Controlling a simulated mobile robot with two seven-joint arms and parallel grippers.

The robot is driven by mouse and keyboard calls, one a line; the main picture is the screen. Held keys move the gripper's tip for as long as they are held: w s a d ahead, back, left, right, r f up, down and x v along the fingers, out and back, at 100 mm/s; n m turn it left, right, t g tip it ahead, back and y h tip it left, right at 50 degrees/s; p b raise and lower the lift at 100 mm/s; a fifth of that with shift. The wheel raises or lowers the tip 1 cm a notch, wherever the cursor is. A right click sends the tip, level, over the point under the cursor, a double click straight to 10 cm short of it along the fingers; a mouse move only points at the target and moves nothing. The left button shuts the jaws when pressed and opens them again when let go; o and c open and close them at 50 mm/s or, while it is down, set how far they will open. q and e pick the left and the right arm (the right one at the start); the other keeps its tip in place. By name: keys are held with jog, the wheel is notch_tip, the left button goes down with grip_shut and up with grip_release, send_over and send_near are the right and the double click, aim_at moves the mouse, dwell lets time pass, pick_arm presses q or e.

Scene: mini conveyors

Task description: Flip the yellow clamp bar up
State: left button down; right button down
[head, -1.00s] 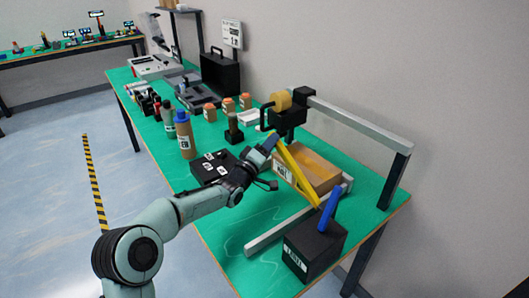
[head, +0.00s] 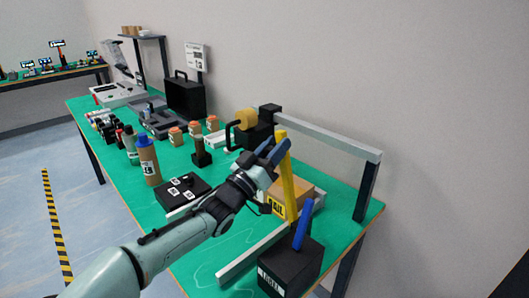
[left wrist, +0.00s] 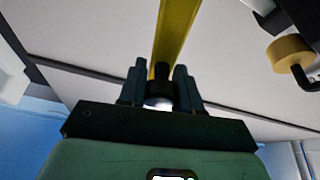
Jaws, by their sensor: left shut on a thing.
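The yellow clamp bar (head: 287,185) stands steeply, almost upright, in the head view, beside a cardboard box. Its lower end is near the black block with the blue handle. My left gripper (head: 277,152) is at the bar's upper part, shut on it. In the left wrist view the yellow bar (left wrist: 174,30) runs up and away from between the fingers (left wrist: 161,78), with a dark round piece at its near end. The exact joint at the bar's foot is hard to make out. My right gripper is not in view.
A black block (head: 290,268) with a blue handle (head: 301,228) stands at the near table corner. A grey rail (head: 330,141) on a dark post (head: 366,190) is behind the bar. A tan roll (head: 246,118) sits by a black bracket. Bottles and a black box (head: 182,189) are left.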

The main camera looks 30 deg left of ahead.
pick_arm(q)
jog(key=shift+s+d+r+m+h, duration=0.1)
jog(key=shift+s+d+m+h, duration=0.1)
jog(key=shift+d+m, duration=0.2)
jog(key=shift+s+d+r+m+h, duration=0.1)
jog(key=shift+d+m+h, duration=0.15)
jog(key=shift+d, duration=0.25)
jog(key=c, duration=0.8)
grip_release()
jog(key=shift+d, duration=0.15)
jog(key=v, duration=1.3)
jog(key=shift+s, duration=0.2)
